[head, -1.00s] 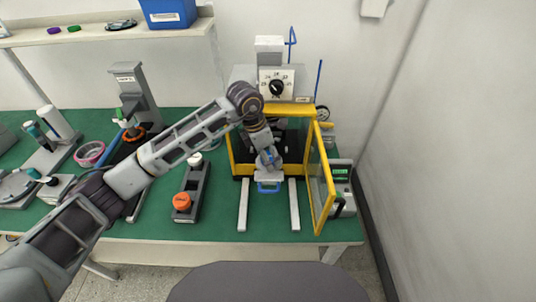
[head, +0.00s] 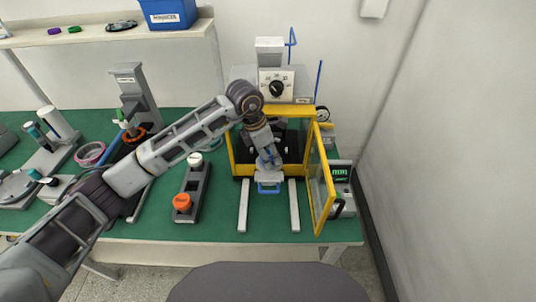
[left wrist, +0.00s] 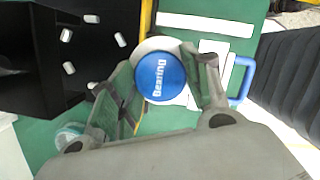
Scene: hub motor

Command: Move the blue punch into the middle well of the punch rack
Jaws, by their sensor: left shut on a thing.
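The punch's lower end is hidden. The dark punch rack (head: 191,183) stands to the left, with a white-topped punch (head: 195,160) at its far end and an orange-topped punch (head: 182,202) at its near end. No punch shows between them. My right gripper is out of view.
The press's yellow door (head: 320,187) stands open on the right. Two pale rails (head: 243,206) run forward from the press, and the plate has a blue handle (head: 268,188). A grey stand (head: 133,92) and pink tape roll (head: 90,152) are farther left. Green mat shows between rack and rails.

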